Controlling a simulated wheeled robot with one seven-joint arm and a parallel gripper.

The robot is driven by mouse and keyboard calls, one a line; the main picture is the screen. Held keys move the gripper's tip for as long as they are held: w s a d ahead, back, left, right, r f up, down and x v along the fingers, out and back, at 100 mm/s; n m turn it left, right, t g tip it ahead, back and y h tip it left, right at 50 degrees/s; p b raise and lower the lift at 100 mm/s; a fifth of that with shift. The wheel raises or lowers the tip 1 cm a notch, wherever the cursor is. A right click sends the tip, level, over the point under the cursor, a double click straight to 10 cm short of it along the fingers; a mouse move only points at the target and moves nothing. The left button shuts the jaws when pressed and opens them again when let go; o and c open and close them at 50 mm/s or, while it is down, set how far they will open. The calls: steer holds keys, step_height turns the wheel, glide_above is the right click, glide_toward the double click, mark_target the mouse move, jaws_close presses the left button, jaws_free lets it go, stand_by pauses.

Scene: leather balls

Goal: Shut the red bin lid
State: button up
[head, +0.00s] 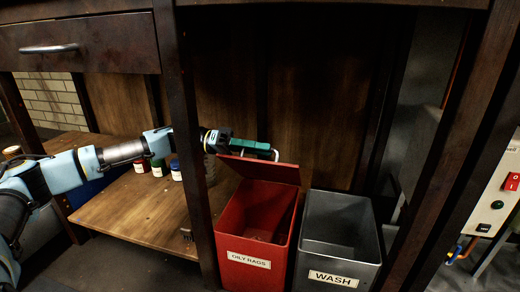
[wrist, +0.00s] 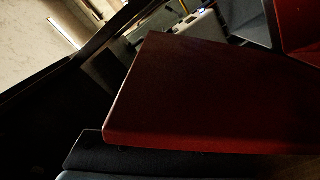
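The red bin (head: 229,222), labelled OILY RAGS, stands open on the floor in the head view. Its red lid (head: 268,172) is raised and tilted up at the back of the bin opening. My gripper (head: 275,153) is at the lid's upper edge, reaching in from the left; I cannot tell whether it touches. In the wrist view the lid (wrist: 215,95) fills much of the picture, with a dark part of my gripper along the bottom edge. Whether the fingers are apart or together is unclear.
A grey WASH bin (head: 340,225) stands open close at the right of the red bin. Small bottles (head: 158,167) stand on the wooden shelf (head: 140,215). A switch panel (head: 498,190) is far right.

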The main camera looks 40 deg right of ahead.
steer(key=shift+o, duration=1.1)
steer(key=p+v, duration=0.3)
steer(key=v, duration=0.7)
steer(key=shift+w+a+p, duration=0.2)
steer(key=shift+w+p, duration=0.1)
steer(key=shift+w, duration=0.05)
